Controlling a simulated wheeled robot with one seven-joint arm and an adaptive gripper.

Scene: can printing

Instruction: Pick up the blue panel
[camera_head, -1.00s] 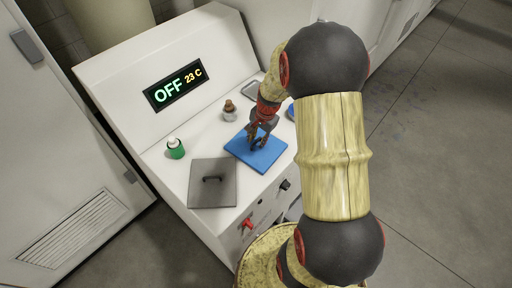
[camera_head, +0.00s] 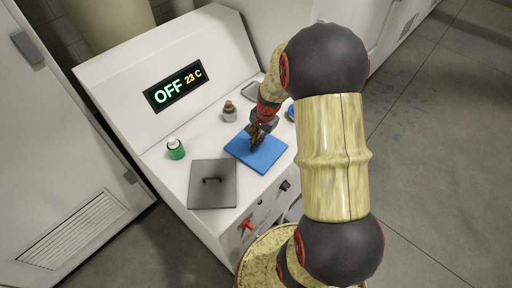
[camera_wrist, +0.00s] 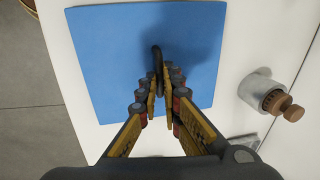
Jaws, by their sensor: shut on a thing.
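The blue panel (camera_head: 262,155) is a flat square that lies on the white machine top, near its right front edge. It also shows in the wrist view (camera_wrist: 110,50), with a dark upright handle (camera_wrist: 157,58) near its middle. My gripper (camera_head: 256,146) is over the panel, and in the wrist view its fingers (camera_wrist: 160,88) are closed in on the handle. Part of the handle is hidden between the fingers. I see no gap between the panel and the machine top.
A grey panel with a handle (camera_head: 223,187) lies to the left of the blue one. A green-bodied bottle (camera_head: 176,150) and a brown-capped container (camera_head: 229,114) stand behind. The brown-capped container also shows in the wrist view (camera_wrist: 262,92). A display (camera_head: 178,89) reads OFF, 23 C.

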